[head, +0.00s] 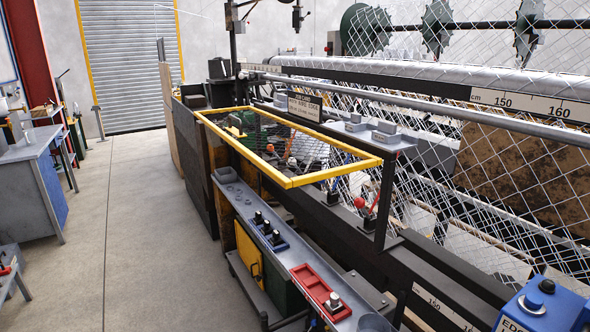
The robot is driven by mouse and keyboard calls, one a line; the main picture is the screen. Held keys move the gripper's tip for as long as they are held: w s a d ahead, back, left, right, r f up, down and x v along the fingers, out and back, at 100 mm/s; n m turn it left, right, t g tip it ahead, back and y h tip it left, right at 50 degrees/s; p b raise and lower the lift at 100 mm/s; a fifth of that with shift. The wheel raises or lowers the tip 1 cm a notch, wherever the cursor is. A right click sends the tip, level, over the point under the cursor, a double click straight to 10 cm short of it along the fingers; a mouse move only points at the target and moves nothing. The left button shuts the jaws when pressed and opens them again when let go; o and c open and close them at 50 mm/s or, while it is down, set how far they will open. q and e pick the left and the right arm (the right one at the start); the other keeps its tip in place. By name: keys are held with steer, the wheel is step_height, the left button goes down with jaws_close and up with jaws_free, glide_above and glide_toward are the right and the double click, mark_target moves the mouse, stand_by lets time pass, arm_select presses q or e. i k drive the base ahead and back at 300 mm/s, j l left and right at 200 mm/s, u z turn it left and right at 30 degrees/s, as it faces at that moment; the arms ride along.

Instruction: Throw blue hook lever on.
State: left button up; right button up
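Several ball-knobbed levers stand behind and beside the yellow-framed mesh guard (290,182) on the weaving machine. One lever with a red knob (359,202) stands just past the guard's near right corner. A lever with a white knob (292,161) shows through the mesh, with red knobs near it. A small blue part (347,158) shows near the guard's right side; I cannot tell whether it is the blue hook lever or how it is set. Neither of my grippers is in view.
A blue control box (515,305) stands at the bottom right. Chain-link mesh fills the right. The concrete floor (140,230) at left is clear beside a workbench (30,190).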

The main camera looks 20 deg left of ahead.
mark_target(323, 182)
steer(key=k+j+u, duration=0.2)
steer(key=k+j, duration=0.6)
steer(key=i+j+z, duration=0.1)
steer(key=z, duration=0.6)
steer(key=i+j+z, duration=0.3)
steer(key=j+z, duration=0.25)
steer(key=j, duration=0.3)
steer(key=i+j+z, duration=0.15)
steer(key=j+z, duration=0.15)
steer(key=j, duration=0.15)
steer(key=j+z, duration=0.3)
steer(key=j, duration=0.2)
